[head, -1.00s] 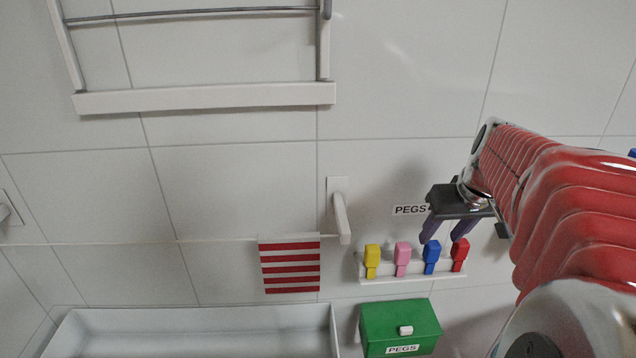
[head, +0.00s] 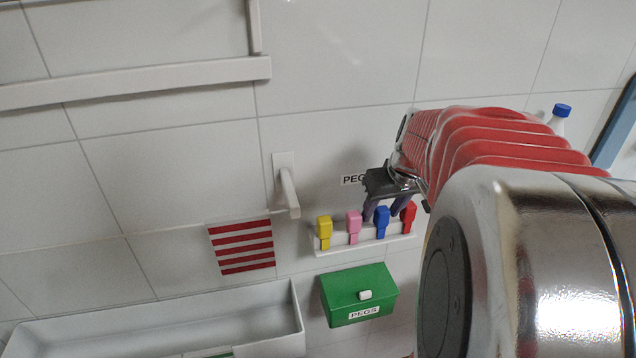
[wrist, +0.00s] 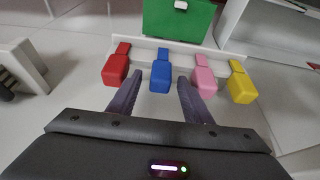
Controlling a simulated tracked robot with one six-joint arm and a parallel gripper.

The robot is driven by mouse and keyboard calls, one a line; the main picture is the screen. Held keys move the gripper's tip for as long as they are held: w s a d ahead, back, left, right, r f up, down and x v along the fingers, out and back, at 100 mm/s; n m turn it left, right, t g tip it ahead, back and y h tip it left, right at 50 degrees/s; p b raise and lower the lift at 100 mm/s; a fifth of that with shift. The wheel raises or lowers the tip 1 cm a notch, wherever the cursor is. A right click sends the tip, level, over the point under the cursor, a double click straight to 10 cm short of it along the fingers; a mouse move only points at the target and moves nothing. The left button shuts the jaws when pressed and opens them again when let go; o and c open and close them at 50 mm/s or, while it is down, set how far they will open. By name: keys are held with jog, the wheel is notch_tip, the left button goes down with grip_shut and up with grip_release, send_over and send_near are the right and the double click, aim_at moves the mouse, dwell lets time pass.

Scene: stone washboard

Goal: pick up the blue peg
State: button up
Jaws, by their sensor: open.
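The blue peg (head: 381,221) stands in a white rack (head: 330,246) on the tiled wall, between the pink peg (head: 353,226) and the red peg (head: 408,216). The yellow peg (head: 323,231) is at the rack's left end. My gripper (head: 383,211) is open and empty at the rack, close to the blue peg. In the wrist view, the blue peg (wrist: 161,75) lies just beyond and between the two purple fingers of my gripper (wrist: 157,92). I cannot tell whether a finger touches it.
A green box labelled PEGS (head: 345,285) is below the rack. A wall bracket (head: 287,186) sticks out to the left, near a red-striped cloth (head: 241,247). A white basin (head: 150,318) is at lower left. A bottle with a blue cap (head: 560,114) is at right.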

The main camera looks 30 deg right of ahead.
jog(key=shift+c, duration=0.3)
jog(key=c, duration=1)
jog(key=shift+r, duration=0.1)
jog(key=shift+c, duration=0.2)
notch_tip(320, 180, up, 10)
jog(key=shift+f, duration=0.1)
dwell(0.5)
